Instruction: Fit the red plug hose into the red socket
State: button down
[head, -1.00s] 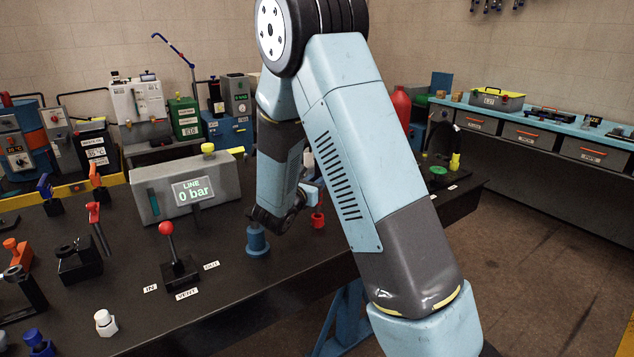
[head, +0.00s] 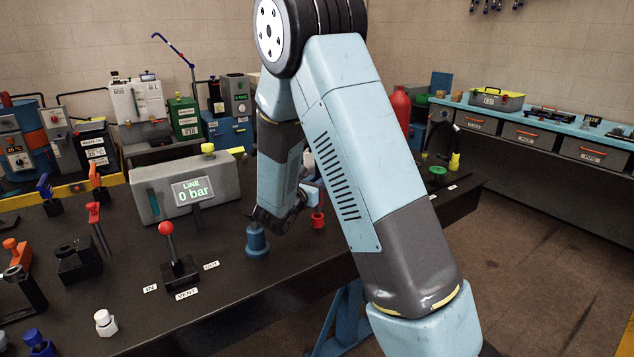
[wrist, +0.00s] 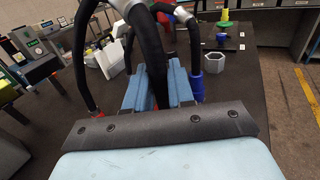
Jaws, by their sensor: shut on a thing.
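In the wrist view, my gripper (wrist: 158,78) has its two blue fingers closed around a thick black hose (wrist: 152,45). The hose rises between the fingers and bends towards the top of the view; I cannot see a red plug on it clearly. My gripper is hidden behind my arm there.
Other black hoses (wrist: 82,50) stand on both sides of the fingers, the right one with a blue end (wrist: 213,62). A blue fitting (head: 257,241) and a red-knobbed lever (head: 168,240) stand on the bench.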

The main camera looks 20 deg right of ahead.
jog(key=shift+f, duration=2.05)
jog(key=c, duration=0.9)
grip_release()
jog(key=v, duration=1.3)
jog(key=shift+s+a, duration=0.3)
